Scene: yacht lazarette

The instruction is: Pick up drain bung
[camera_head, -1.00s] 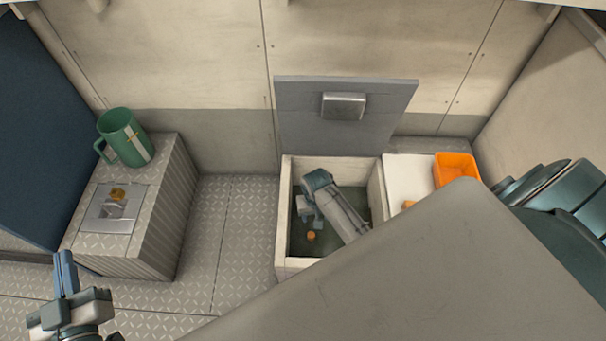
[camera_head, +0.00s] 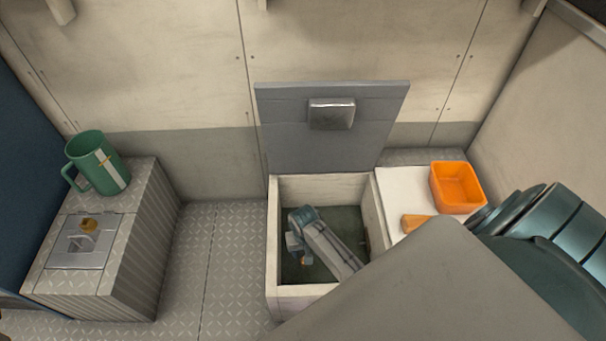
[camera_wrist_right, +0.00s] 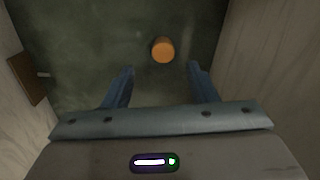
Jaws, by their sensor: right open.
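The drain bung looks to be the small orange cylinder (camera_wrist_right: 163,50) on the dark floor inside the open locker (camera_head: 273,250). In the head view only a sliver of the bung (camera_head: 304,261) shows beside my right gripper (camera_head: 296,250), which is down inside the locker. In the right wrist view my right gripper (camera_wrist_right: 160,75) has its two blue fingers apart with nothing between them. The bung lies just beyond the fingertips, roughly centred on the gap. I cannot tell how high the fingers are above the floor. My left gripper is not in view.
The locker's grey lid (camera_head: 285,125) stands open behind it. A brown block (camera_wrist_right: 28,78) is on a locker wall. An orange bin (camera_head: 457,188) and an orange-brown item (camera_head: 413,222) sit on the white top at right. A green mug (camera_head: 98,165) stands on the left box.

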